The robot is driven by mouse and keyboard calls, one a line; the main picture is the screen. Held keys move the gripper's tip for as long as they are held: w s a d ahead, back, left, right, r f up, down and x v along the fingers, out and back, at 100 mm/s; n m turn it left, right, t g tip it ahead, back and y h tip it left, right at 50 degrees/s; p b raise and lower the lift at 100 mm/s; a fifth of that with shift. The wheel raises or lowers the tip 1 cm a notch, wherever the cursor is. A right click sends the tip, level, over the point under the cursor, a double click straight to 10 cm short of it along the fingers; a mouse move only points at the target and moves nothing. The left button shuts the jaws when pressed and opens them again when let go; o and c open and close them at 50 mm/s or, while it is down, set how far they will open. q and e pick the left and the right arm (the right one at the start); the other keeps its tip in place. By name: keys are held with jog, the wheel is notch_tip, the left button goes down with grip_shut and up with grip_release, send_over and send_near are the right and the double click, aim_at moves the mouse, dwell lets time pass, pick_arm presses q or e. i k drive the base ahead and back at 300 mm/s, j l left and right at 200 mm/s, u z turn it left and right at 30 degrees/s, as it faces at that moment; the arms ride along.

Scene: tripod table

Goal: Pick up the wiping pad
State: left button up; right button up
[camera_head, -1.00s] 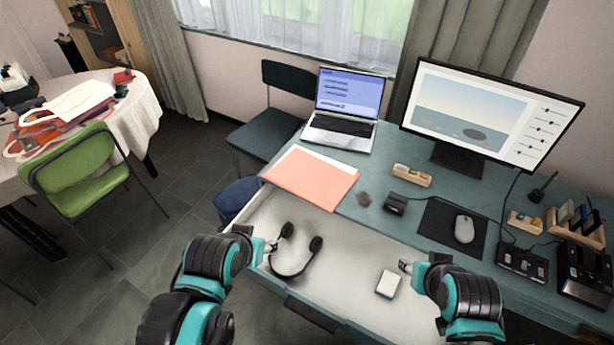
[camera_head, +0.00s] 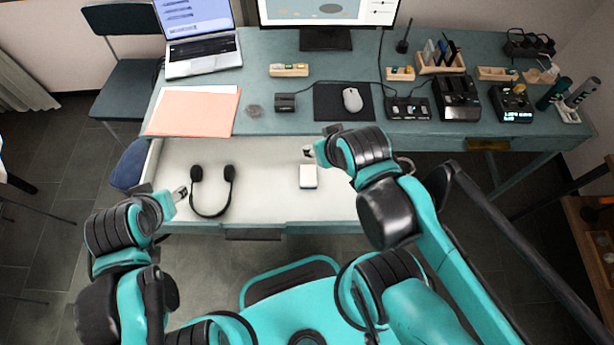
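A small white block, which looks like the wiping pad (camera_head: 308,177), lies in the open white drawer (camera_head: 265,160) of the desk. My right gripper (camera_head: 308,152) is over the drawer, just behind the pad in the picture and apart from it. My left gripper (camera_head: 181,193) is at the drawer's left side, beside the black headphones (camera_head: 211,208). Both grippers look empty, but their fingers are too small to tell whether they are open.
The desk (camera_head: 280,45) holds a laptop (camera_head: 202,52), a salmon folder (camera_head: 192,112), a mouse (camera_head: 352,99) on a dark mat, a monitor and several small devices. A grey smudge (camera_head: 254,111) is on the desktop. The drawer floor between headphones and pad is clear.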

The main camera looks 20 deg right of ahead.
aim_at(308, 179)
jog(key=i+j+z, duration=0.3)
jog(key=j, duration=0.3)
jog(key=j+z, duration=0.25)
jog(key=j, duration=0.35)
jog(key=j+z, duration=0.3)
jog(key=j, duration=0.35)
jog(key=i, duration=0.05)
